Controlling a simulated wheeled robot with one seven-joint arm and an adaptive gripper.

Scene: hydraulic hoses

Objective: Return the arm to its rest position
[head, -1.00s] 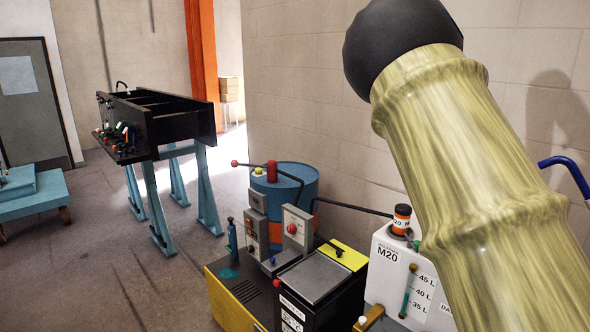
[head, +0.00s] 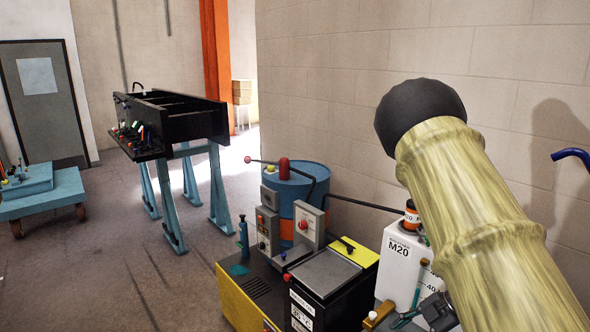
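My arm shows large at the right of the head view as a thick, bamboo-patterned link (head: 470,200) with a black rounded joint (head: 420,110) on top. It slants from upper left to lower right. A small dark metal part, which looks like my gripper (head: 438,311), shows at the bottom edge beside the link. It is mostly hidden and cut off, so its fingers and anything in them cannot be made out. It appears in front of the lower part of the white M20 tank (head: 397,262); whether they touch is unclear.
A machine with a yellow-edged base (head: 240,300), a blue drum (head: 310,185) and lever handles stands close in front. A black test bench (head: 180,120) on blue legs and a blue cart (head: 45,190) stand farther left. Open floor (head: 110,265) lies at lower left.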

